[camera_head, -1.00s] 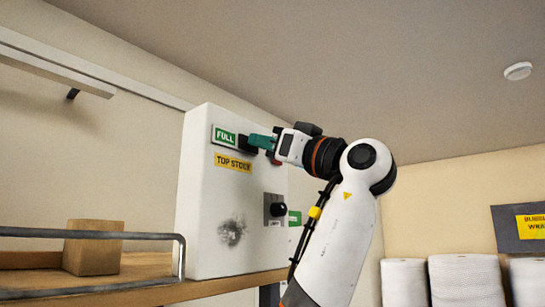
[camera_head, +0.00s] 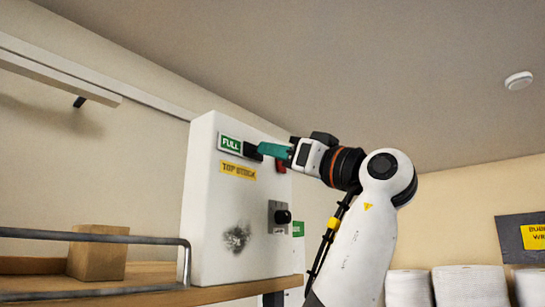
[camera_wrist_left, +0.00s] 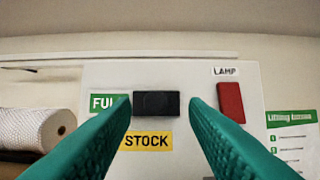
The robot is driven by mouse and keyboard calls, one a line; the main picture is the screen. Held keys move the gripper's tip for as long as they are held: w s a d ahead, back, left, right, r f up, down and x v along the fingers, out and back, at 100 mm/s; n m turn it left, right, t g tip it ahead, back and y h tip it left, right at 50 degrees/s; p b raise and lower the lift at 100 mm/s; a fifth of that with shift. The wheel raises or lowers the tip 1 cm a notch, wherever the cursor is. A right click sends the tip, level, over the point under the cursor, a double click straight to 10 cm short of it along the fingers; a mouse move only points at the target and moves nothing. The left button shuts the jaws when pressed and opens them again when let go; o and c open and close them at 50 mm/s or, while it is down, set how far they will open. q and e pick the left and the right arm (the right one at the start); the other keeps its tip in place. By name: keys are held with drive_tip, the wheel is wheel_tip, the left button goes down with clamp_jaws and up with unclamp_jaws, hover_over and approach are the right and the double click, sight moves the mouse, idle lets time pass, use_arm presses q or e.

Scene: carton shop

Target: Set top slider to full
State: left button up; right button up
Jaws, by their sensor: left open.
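The top slider shows as a black block (camera_head: 251,150) high on the white control box, at the right end of the green FULL sign (camera_head: 230,144). The yellow TOP STOCK sign (camera_head: 238,171) is below. Contact cannot be made out. My right gripper is not in view.
A red LAMP switch (camera_wrist_left: 231,101) is close right of the fingers. A black knob on a grey plate (camera_head: 279,217) is lower on the box. A wooden block (camera_head: 97,252) sits on the shelf behind a metal rail (camera_head: 120,239). White rolls (camera_head: 455,287) stand at right.

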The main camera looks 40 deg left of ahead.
use_arm(q)
drive_tip(key=b+v, duration=0.3)
drive_tip(key=v, duration=0.7)
drive_tip(key=shift+w, duration=0.15)
drive_tip(key=shift+d+r, duration=0.1)
